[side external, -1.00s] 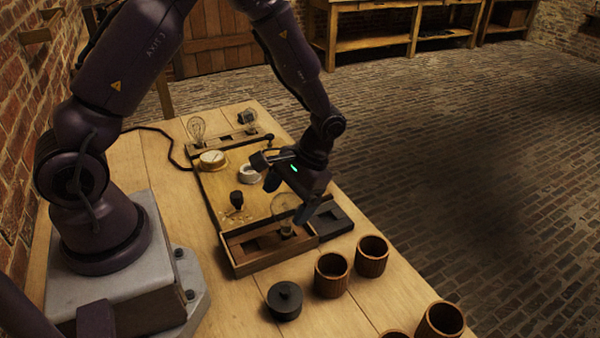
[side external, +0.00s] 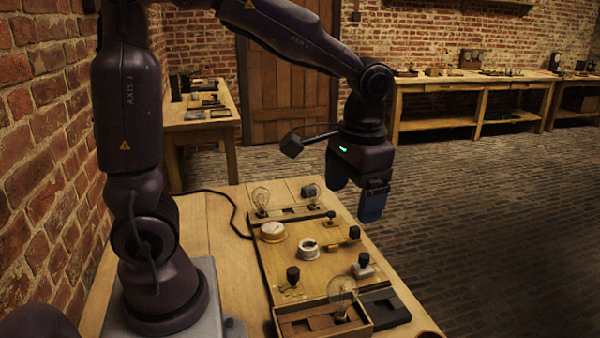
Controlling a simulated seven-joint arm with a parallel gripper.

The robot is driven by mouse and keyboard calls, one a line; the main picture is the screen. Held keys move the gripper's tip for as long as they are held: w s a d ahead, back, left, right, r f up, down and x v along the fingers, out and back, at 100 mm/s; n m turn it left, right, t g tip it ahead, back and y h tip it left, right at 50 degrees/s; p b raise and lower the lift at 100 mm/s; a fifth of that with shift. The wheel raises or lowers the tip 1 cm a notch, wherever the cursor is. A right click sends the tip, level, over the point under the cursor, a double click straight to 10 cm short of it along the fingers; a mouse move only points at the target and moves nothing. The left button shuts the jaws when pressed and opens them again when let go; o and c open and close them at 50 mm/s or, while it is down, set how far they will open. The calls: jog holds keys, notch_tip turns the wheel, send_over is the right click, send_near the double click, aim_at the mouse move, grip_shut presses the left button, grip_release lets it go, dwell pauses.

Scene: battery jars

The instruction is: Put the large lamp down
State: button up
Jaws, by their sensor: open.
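The large lamp (side external: 342,291) is a clear glass bulb. It stands upright at the right part of the wooden tray (side external: 305,333) at the near end of the board. My gripper (side external: 355,202) is raised well above the board's right edge, farther back than the lamp. Its blue fingers point down, open, with nothing between them. The gripper and the lamp are clearly apart. The lamp's foot is small in the picture, so its exact seat is hard to tell.
Two more bulbs (side external: 261,198) (side external: 313,196) stand on the back strip. The board (side external: 275,262) carries a round gauge (side external: 273,232), a white ring-shaped part (side external: 308,249) and several black knobs (side external: 293,275). A dark tray (side external: 386,309) lies right of the wooden tray.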

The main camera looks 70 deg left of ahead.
jog(key=s+r+m+t, duration=0.1)
jog(key=s+r+t, duration=0.4)
jog(key=s, duration=0.4)
jog(key=shift+s+d+r+m+t+h, duration=0.35)
jog(key=shift+s+d+m+t+h, duration=0.05)
jog(key=shift+t, duration=0.1)
dwell(0.5)
